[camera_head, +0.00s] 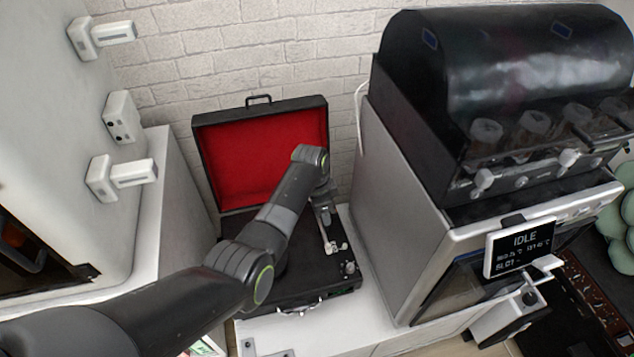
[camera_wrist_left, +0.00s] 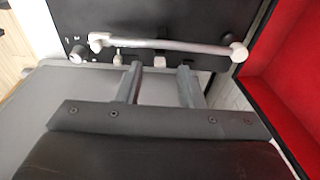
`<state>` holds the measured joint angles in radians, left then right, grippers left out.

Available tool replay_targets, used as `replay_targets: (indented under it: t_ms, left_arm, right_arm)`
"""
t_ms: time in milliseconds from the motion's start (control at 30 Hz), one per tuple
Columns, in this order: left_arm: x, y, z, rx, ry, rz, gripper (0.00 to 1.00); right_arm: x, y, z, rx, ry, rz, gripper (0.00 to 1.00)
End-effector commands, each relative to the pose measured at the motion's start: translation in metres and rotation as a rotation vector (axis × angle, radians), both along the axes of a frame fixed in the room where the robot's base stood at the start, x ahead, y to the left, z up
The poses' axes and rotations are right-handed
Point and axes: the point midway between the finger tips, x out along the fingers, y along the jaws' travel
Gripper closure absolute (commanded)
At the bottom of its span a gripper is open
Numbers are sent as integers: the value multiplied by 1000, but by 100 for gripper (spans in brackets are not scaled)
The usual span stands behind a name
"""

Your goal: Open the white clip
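A small white clip (camera_wrist_left: 159,61) shows in the left wrist view, below the middle of the silver tonearm (camera_wrist_left: 165,45) of a black record player. My left gripper (camera_wrist_left: 159,67) is open, its two grey fingertips on either side of the clip. I cannot tell whether they touch it, or whether the clip is open or closed. In the head view my left gripper (camera_head: 327,215) hangs over the right side of the record player (camera_head: 310,285), and I cannot make out the clip there. My right gripper is out of view.
The record player's red-lined lid (camera_head: 245,160) stands open behind my arm. A grey and black machine (camera_head: 395,190) with an IDLE screen (camera_head: 523,246) stands close on the right. A white cabinet (camera_head: 172,215) is on the left. Some white counter (camera_head: 345,310) is bare in front.

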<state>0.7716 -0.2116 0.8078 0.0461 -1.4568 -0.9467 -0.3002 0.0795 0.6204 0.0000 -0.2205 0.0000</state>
Motion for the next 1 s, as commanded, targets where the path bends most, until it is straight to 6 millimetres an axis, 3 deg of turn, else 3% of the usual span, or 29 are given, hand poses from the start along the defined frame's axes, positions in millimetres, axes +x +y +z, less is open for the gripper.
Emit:
replay_targets:
  t_ms: [200, 600, 800, 1000]
  left_arm:
    - [-2, 7, 44, -1, -4, 1, 65]
    - [-6, 20, 127, -1, -4, 1, 65]
    - [-7, 24, 148, 1, -2, 1, 65]
    - [-8, 25, 153, 0, -1, 1, 65]
  right_arm:
    - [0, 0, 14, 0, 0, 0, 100]
    - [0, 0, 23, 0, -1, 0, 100]
    - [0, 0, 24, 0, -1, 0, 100]
    - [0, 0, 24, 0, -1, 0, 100]
